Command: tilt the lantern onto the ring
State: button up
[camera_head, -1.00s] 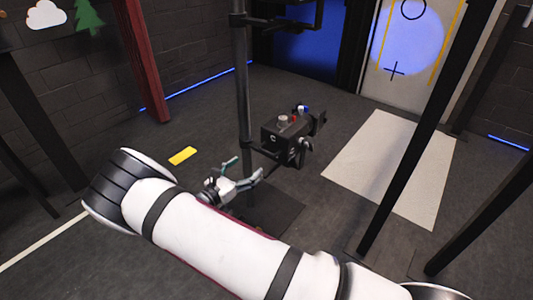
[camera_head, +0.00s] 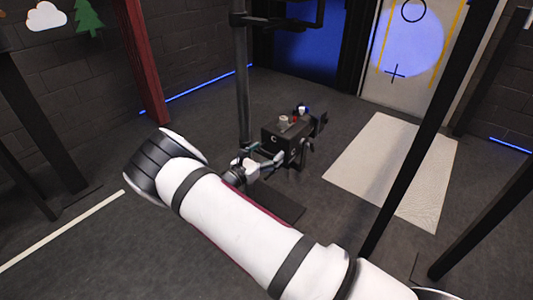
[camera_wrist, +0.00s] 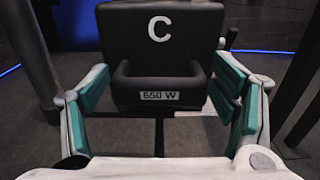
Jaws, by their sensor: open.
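The lantern (camera_head: 288,138) is a black box lamp on the upright pole, with a white C and small knobs. Its back, with C and a 650 W label, fills the upper middle of the wrist view (camera_wrist: 160,28). My gripper (camera_head: 270,158) is at the lantern's back. In the wrist view, its teal-padded fingers (camera_wrist: 163,100) are wide apart, one each side of the lantern's lower back part; I cannot tell if they touch it. The black ring (camera_head: 413,10) is on the pale panel, at the top of a bluish light spot (camera_head: 408,46). A black cross (camera_head: 395,73) lies lower.
The dark pole (camera_head: 242,85) stands just left of the lantern. A black post (camera_head: 425,125) slants up on the right, and a red post (camera_head: 138,65) stands at left. A pale mat (camera_head: 395,165) lies on the floor between lantern and panel.

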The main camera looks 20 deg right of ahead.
jog(key=c, duration=1.4)
notch_tip(320, 180, down, 2)
jog(key=t+h+b, duration=0.1)
jog(key=b, duration=0.2)
jog(key=shift+d, duration=0.1)
jog(key=shift+c, duration=0.3)
jog(key=o, duration=1.5)
jog(key=shift+c, duration=0.2)
jog(key=v, duration=1.2)
jog(key=shift+w+f, duration=0.1)
